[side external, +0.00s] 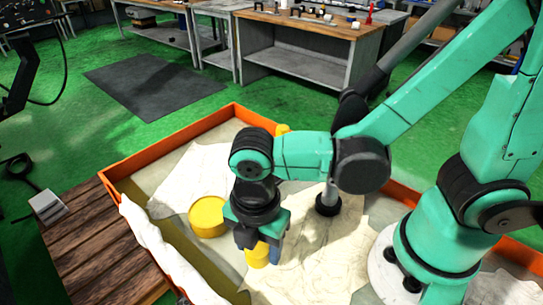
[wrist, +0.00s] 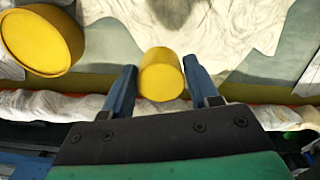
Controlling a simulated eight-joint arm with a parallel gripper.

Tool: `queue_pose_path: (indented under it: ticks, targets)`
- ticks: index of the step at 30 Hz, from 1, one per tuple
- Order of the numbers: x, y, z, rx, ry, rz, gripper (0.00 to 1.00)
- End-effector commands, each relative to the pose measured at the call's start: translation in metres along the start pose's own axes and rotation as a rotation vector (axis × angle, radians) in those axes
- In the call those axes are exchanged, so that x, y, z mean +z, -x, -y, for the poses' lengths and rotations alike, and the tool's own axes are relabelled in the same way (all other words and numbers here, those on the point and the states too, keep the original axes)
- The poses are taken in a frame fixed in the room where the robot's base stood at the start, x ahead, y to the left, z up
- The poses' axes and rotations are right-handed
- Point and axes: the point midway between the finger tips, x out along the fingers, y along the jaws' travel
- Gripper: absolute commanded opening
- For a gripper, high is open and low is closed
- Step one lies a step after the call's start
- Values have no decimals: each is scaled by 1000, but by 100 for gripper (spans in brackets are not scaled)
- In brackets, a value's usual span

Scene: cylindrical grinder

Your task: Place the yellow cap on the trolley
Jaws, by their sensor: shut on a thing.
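A small yellow cap (wrist: 161,76) is between the two blue fingers of my gripper (wrist: 160,92) in the wrist view. My gripper is shut on it. In the side view the cap (side external: 258,256) shows under my gripper (side external: 257,246), low over the orange-edged trolley (side external: 165,134) with cloth on its bed. I cannot tell whether the cap touches the bed. A larger yellow round piece (side external: 208,216) lies to the left of my gripper on the trolley. It also shows at the upper left of the wrist view (wrist: 42,42).
Another yellow piece (side external: 283,130) is partly hidden behind my arm. White cloth (side external: 165,250) hangs over the trolley's near left edge, beside a wooden slatted platform (side external: 95,245). Workbenches (side external: 300,45) stand at the back.

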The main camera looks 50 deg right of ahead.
Motion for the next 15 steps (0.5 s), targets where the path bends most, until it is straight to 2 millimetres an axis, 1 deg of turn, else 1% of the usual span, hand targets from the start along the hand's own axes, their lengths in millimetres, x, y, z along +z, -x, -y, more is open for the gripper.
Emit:
queue_pose_path:
  ticks: [9,12,15]
  targets:
    - [0,-30,0,0,0,0,4]
    - [0,-36,0,0,0,0,4]
    - [0,-38,0,0,0,0,4]
